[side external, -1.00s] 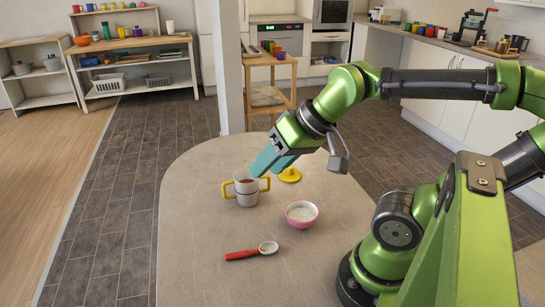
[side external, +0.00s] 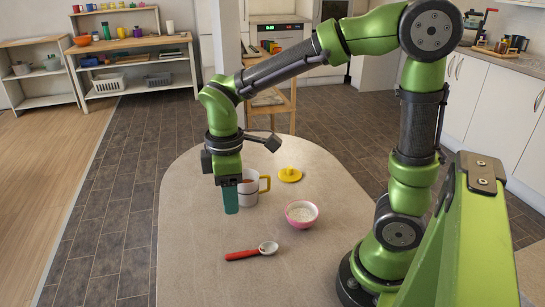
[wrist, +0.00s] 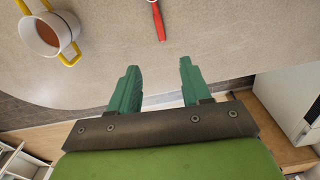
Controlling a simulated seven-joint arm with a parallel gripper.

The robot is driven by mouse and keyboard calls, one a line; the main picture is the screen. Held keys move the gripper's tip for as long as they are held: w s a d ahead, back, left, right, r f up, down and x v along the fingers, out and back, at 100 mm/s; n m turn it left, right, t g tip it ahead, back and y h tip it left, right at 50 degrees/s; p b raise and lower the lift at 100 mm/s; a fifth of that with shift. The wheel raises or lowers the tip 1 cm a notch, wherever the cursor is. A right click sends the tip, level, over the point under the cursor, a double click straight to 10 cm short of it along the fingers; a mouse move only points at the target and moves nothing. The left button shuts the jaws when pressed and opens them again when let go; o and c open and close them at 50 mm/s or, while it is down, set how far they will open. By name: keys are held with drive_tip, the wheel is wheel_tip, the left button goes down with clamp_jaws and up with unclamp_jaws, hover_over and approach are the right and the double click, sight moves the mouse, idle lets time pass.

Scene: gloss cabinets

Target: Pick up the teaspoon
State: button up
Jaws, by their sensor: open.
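The teaspoon (side external: 252,252) has a red handle and a pale bowl end. It lies flat on the table in front of the mug, left of the pink bowl. In the wrist view only part of its red handle (wrist: 157,20) shows, at the top edge and beyond my fingertips. My gripper (side external: 231,210) points down above the table's left part, just left of the mug and behind the teaspoon. In the wrist view my gripper (wrist: 159,70) is open, with two teal fingers apart and nothing between them.
A grey two-handled mug (side external: 247,188) with brown contents stands close beside my gripper; it also shows in the wrist view (wrist: 47,33). A pink bowl (side external: 301,214) of white contents and a yellow lid-like piece (side external: 290,175) stand to the right. The table front (side external: 215,285) is clear.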

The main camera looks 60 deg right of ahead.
hover_over(239, 253)
drive_tip(key=shift+n, duration=0.3)
wheel_tip(239, 253, down, 11)
drive_tip(key=shift+w+a+f, duration=0.1)
drive_tip(key=shift+a+f, duration=0.05)
drive_tip(key=shift+f, duration=0.05)
drive_tip(key=shift+d+f, duration=0.2)
drive_tip(key=shift+f, duration=2.55)
drive_tip(key=shift+c, duration=0.2)
clamp_jaws()
